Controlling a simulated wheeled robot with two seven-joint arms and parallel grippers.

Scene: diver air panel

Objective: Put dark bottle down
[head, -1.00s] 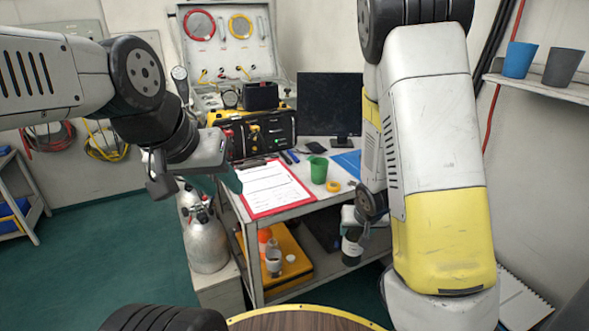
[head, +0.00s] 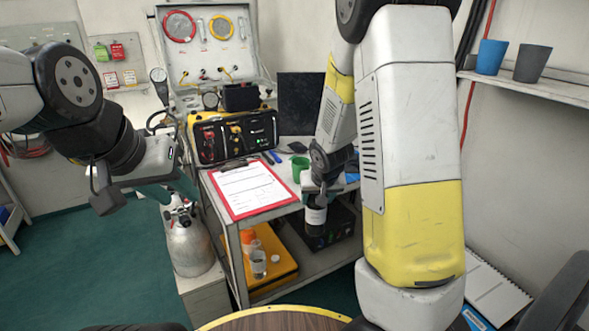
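The dark bottle (head: 315,223) with a pale label hangs upright below my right gripper (head: 317,196), in front of the table's right part. My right gripper appears shut around its upper part, though the arm partly hides the fingers. The bottle's base shows against the dark box on the lower shelf; I see no clear contact there. My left gripper (head: 172,189) is on the left, above the grey cylinder, empty, with its dark teal fingers apart.
The table (head: 285,209) bears a red clipboard (head: 250,190), a green cup (head: 299,168) and a yellow-black panel unit (head: 235,136). A yellow tray (head: 272,282) and a dark box (head: 338,240) are on the lower shelf. A grey cylinder (head: 190,245) stands left. Two cups (head: 491,57) sit on the wall shelf.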

